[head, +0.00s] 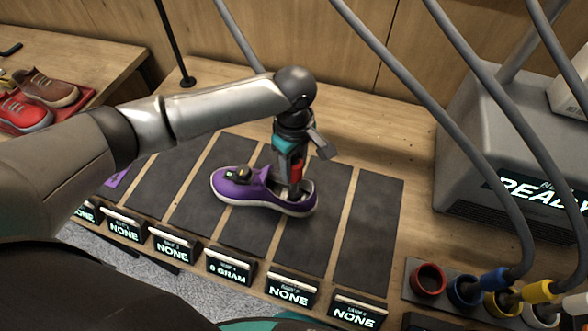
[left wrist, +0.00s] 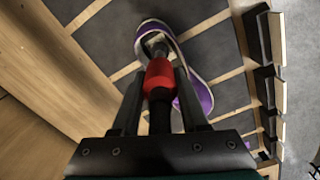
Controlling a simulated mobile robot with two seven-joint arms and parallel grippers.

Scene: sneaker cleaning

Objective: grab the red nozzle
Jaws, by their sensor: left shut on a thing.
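My left gripper (head: 291,168) is shut on the red nozzle (head: 296,172) and holds it pointing down over a purple sneaker (head: 255,192). In the left wrist view the red nozzle (left wrist: 159,76) sits between the two dark fingers. My right gripper is not in view.
Small display signs (head: 230,267) line the mats' front edge. An empty red-rimmed holder (head: 428,279) stands at the right, beside blue (head: 465,290) and yellow nozzles with grey hoses. A grey machine (head: 500,150) stands behind them. Red and brown shoes (head: 22,110) sit at the far left.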

